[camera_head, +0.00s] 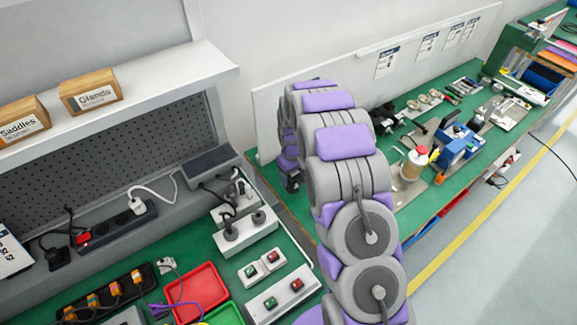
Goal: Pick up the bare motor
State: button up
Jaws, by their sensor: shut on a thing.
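My grey and purple arm fills the middle of the head view and bends over at the top. Its far end hangs down on the left side, behind the nearer links. My gripper (292,181) shows there only as a small dark part above the gap between the two green benches. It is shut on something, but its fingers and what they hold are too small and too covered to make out. I cannot pick out the bare motor with certainty anywhere in view.
The right green bench (407,216) carries a blue machine (459,142), a red-capped container (414,161) and several tools. The left bench holds a red tray (197,289), button boxes and a white socket block. A shelf with labelled wooden boxes (91,91) overhangs it. Open floor lies right.

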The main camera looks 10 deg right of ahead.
jog(key=s+d+p, duration=0.1)
jog(key=s, duration=0.8)
jog(key=shift+s+d+r+p, duration=0.75)
jog(key=shift+d+r+p, duration=0.7)
jog(key=shift+d+r, duration=2)
jog(key=s+d+f, duration=0.2)
jog(key=d+f, duration=0.2)
jog(key=d, duration=0.1)
jog(key=shift+f, duration=0.25)
jog(key=shift+s+d, duration=0.1)
jog(key=shift+s, duration=0.1)
jog(key=shift+f, duration=0.9)
jog(key=shift+f, duration=0.1)
jog(key=shift+f+b, duration=0.4)
jog(key=shift+f, duration=0.85)
